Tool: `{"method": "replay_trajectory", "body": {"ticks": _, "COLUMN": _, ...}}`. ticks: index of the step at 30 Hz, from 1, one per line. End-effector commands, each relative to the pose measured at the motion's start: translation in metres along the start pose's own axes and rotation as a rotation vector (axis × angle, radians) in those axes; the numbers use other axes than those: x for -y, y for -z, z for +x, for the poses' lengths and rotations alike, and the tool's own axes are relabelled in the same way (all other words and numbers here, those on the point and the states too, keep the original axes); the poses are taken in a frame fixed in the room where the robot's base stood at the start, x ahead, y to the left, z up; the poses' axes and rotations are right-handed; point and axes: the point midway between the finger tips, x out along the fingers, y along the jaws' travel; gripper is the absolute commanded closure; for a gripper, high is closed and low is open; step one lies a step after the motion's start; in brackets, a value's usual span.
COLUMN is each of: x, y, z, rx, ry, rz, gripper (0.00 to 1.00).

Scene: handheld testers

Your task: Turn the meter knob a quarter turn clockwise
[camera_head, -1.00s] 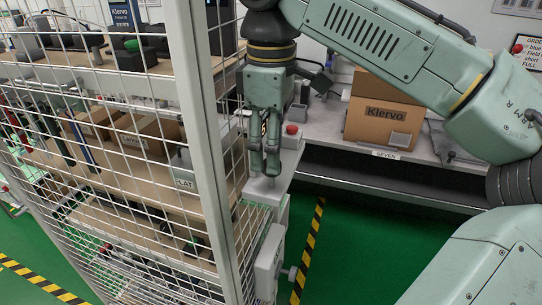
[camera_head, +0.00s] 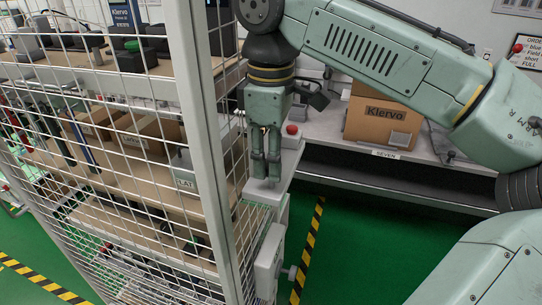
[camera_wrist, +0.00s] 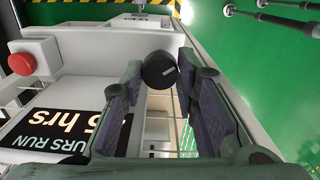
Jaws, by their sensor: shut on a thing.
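The meter knob (camera_wrist: 160,71) is a small round black knob with a thin pale pointer mark, seen in the wrist view. My gripper (camera_wrist: 161,68) has a finger on each side of it and is shut on it. In the head view my gripper (camera_head: 266,180) points straight down at a pale box top beside the mesh fence; the knob is hidden there. The meter's black label (camera_wrist: 75,122) with white "hrs" lettering lies left of the fingers, partly covered by them.
A red button (camera_head: 292,129) stands close to the gripper; it also shows in the wrist view (camera_wrist: 22,63). The wire mesh fence and its post (camera_head: 207,150) stand close on the left. A bench with a Klervo carton (camera_head: 384,112) is behind. Green floor is open at right.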

Motion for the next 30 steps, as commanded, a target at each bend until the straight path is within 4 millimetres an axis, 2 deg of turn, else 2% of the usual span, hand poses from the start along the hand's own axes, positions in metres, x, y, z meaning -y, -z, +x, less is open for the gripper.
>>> {"method": "replay_trajectory", "body": {"ticks": 8, "x": 0.0000, "y": 0.0000, "z": -0.0001, "rx": 0.000, "ry": 0.000, "rz": 0.000, "gripper": 1.00}}
{"method": "replay_trajectory", "body": {"ticks": 17, "x": 0.0001, "y": 0.0002, "z": -0.0005, "rx": -0.002, "ry": 0.003, "rz": 0.047, "gripper": 1.00}}
{"method": "replay_trajectory", "body": {"ticks": 30, "x": -0.0006, "y": 0.0002, "z": 0.0004, "rx": -0.001, "ry": 0.002, "rz": 0.353, "gripper": 1.00}}
